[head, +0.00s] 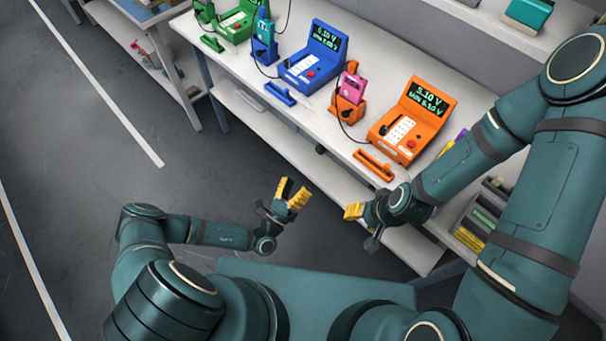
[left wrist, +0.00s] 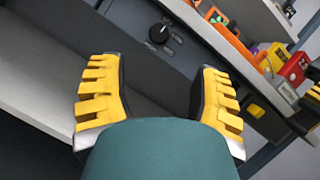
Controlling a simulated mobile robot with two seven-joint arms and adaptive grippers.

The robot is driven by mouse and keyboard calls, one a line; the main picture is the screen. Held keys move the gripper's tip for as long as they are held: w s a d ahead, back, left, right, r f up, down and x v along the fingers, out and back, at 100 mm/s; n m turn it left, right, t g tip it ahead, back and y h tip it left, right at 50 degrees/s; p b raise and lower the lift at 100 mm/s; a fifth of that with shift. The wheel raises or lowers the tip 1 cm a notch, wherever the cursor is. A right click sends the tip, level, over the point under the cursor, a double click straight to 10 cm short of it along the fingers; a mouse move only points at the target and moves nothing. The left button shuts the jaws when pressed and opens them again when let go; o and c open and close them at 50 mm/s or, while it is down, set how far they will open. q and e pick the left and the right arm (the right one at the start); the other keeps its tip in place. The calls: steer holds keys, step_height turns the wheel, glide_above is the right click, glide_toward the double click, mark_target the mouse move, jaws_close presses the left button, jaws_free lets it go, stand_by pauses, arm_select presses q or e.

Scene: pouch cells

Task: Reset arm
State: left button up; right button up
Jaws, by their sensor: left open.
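My left gripper (head: 291,194) is open and empty in the head view, held over the floor in front of the workbench. Its yellow ribbed fingers stand wide apart in the left wrist view (left wrist: 160,105), with nothing between them. My right gripper (head: 357,212) is near the bench's front edge, to the right of the left one. One yellow finger of it shows clearly; the rest is turned away, so its opening cannot be told. My left arm is bent low on the left, and my right arm comes down from the upper right.
A white workbench (head: 330,128) holds an orange tester (head: 412,118), a blue tester (head: 313,58) and a green tester (head: 238,20). A pink pouch cell (head: 354,86) and a teal one (head: 264,27) stand in holders. Grey floor (head: 90,150) at left is clear.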

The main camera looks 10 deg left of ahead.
arm_select(q)
steer(key=shift+s+a+f, duration=0.1)
steer(key=shift+s, duration=0.1)
stand_by(0.4)
steer(key=s+d+r+m+g+h, duration=0.3)
steer(key=s+d+m+g+h, duration=0.2)
steer(key=d+m+g+h, duration=0.35)
steer(key=s+m+g+y, duration=0.3)
steer(key=s+m+g, duration=0.8)
steer(key=m+g, duration=0.35)
steer(key=w+a+r+m+t+y, duration=0.1)
steer(key=w+a+m+y, duration=0.1)
steer(key=a+m+y, duration=0.75)
steer(key=w+r+m+t, duration=0.1)
steer(key=w+r, duration=0.1)
steer(key=w+r+m+t+y, duration=0.1)
steer(key=r+t, duration=0.1)
steer(key=shift+w+r+m+t, duration=0.2)
steer(key=shift+w+m+t, duration=0.1)
steer(key=shift+w+m, duration=0.05)
